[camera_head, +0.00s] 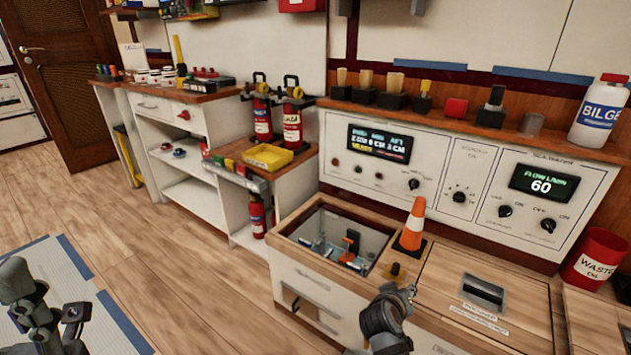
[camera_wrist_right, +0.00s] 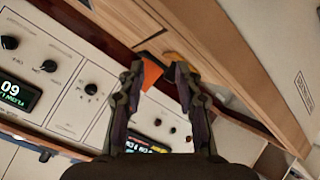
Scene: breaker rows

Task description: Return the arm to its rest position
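My right arm (camera_head: 385,318) comes in at the bottom of the head view, in front of the counter with the open-topped bay. Its gripper points toward the cone and bay, and its fingertips are hard to make out there. In the right wrist view my right gripper (camera_wrist_right: 158,72) has its two fingers apart with a clear gap and nothing held.
The orange cone (camera_head: 412,228) stands on the counter beside the open bay (camera_head: 335,235), with a lever inside. A hatch (camera_head: 485,290) is to the right. Behind stands the control panel (camera_head: 450,190). A red waste drum (camera_head: 597,258) is far right. The wooden floor (camera_head: 190,270) is clear.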

